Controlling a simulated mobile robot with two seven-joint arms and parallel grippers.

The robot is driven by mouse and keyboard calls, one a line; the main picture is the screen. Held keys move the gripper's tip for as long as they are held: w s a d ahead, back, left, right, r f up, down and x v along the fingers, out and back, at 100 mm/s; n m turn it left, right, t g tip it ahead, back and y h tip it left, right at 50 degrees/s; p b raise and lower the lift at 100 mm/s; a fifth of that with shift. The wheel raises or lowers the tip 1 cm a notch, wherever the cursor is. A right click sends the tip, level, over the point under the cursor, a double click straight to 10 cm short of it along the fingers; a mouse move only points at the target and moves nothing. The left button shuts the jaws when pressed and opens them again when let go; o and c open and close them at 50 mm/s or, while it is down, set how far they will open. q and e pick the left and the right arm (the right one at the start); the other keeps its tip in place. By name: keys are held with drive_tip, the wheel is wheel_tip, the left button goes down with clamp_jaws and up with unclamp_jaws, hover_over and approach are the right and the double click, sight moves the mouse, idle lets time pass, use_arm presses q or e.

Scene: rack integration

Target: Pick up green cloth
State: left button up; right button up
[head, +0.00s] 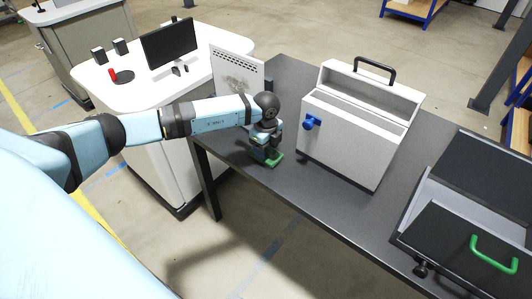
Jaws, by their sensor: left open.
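A small green cloth (272,161) lies on the dark grey table near its left end. My left arm reaches in from the left, and my left gripper (265,154) points down right over the cloth. The gripper is open, and it hides part of the cloth. Whether the fingers touch the cloth is too small to tell. My right gripper is not in view.
A light grey case (345,138) with a black handle and blue knob stands right of the cloth. A black case with a green handle (492,254) is at the right. A perforated white panel (237,72) stands behind my arm. A white desk (215,45) holds a monitor (170,43).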

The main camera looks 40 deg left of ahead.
use_arm(q)
drive_tip(key=c, duration=1)
drive_tip(key=shift+r, duration=0.1)
